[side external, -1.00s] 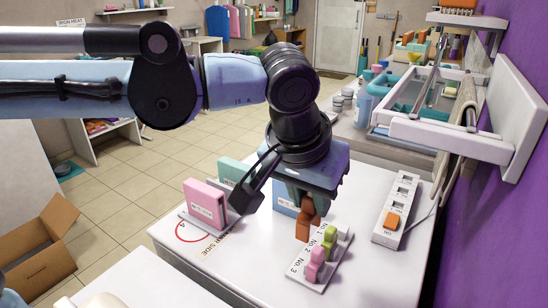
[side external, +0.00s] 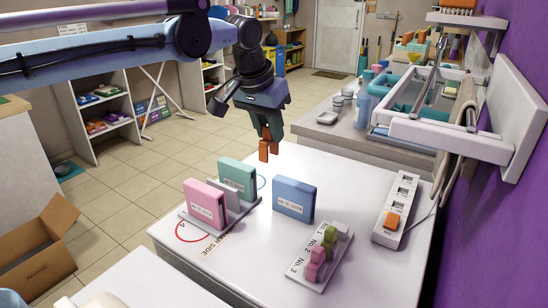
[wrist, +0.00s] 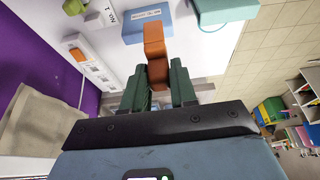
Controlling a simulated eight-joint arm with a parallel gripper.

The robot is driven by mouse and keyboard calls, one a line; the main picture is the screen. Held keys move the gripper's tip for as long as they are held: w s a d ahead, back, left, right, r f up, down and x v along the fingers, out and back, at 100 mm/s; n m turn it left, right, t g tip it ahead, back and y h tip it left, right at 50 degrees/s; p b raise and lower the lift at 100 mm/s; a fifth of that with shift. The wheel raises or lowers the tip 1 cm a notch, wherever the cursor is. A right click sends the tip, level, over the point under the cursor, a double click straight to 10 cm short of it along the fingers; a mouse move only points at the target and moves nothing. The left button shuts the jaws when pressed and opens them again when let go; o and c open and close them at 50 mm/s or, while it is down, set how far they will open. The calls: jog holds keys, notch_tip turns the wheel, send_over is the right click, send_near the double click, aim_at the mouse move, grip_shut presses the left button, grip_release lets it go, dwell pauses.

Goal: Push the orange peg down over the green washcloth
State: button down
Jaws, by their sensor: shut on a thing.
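My gripper (side external: 266,136) is shut on an orange peg (side external: 264,151) with a stepped shape. The peg hangs below the fingers, in the air near the table's far edge. In the wrist view the peg (wrist: 154,42) sticks out from between the dark green fingers, and nothing touches its free end that I can tell. I cannot pick out a green washcloth. A beige cloth (wrist: 36,115) hangs at the left of the wrist view. A white board (side external: 305,274) marked No. 1, No. 2 and No. 3 holds pink (side external: 316,262) and green (side external: 330,238) pieces.
A blue block (side external: 293,198) stands upright on the white table. A pink block (side external: 204,205) and a teal block (side external: 237,178) stand in a holder at the left. A white strip with an orange switch (side external: 391,220) lies at the right. The table's middle front is clear.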

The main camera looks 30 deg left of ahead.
jog(key=w+a, duration=0.2)
jog(key=a, duration=0.4)
jog(key=w+a, duration=0.2)
jog(key=a, duration=0.5)
jog(key=shift+w+a, duration=0.2)
jog(key=shift+w, duration=0.1)
send_over(236, 164)
jog(key=shift+w+a+f, duration=0.1)
jog(key=shift+f, duration=3.4)
jog(key=shift+f, duration=2.25)
jog(key=c, duration=0.8)
grip_release()
jog(key=v, duration=1.2)
